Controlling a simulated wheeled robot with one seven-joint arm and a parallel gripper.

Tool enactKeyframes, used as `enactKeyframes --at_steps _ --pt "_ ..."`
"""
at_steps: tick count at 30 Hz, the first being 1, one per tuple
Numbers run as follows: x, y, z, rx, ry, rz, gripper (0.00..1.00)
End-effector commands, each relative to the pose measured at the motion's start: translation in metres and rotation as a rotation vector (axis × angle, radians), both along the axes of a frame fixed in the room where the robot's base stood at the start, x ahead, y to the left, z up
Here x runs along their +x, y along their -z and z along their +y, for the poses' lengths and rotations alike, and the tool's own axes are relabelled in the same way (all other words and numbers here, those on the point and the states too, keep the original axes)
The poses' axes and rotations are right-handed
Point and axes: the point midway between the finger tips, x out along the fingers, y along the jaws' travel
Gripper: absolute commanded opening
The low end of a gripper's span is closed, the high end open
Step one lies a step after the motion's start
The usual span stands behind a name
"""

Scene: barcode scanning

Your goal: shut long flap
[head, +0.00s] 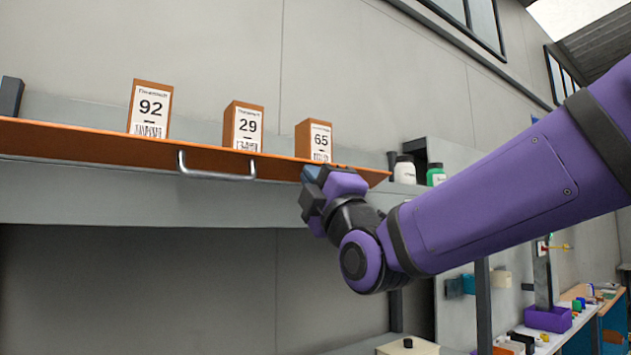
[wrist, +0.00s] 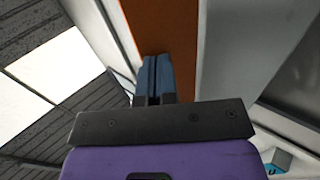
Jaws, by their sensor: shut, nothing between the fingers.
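The long orange flap (head: 90,143) runs across the left half of the head view, with a metal handle (head: 217,174) on its front. It stands out roughly level, seen from below. My gripper (head: 312,174) is shut and empty at the flap's right end, close under its edge. In the wrist view my shut fingers (wrist: 154,75) point at the orange flap (wrist: 168,28). I cannot tell whether they touch it.
Boxes numbered 92 (head: 150,109), 29 (head: 243,127) and 65 (head: 314,140) stand behind the flap's edge. Bottles (head: 436,174) stand on a shelf to the right, behind my arm. The space below the flap is open.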

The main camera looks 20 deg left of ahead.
Motion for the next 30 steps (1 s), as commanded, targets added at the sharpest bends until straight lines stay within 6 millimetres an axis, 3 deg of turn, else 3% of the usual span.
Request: enactKeyframes --at_steps 30 --pt "0.009 -0.017 0.010 -0.002 0.000 0.001 0.00"
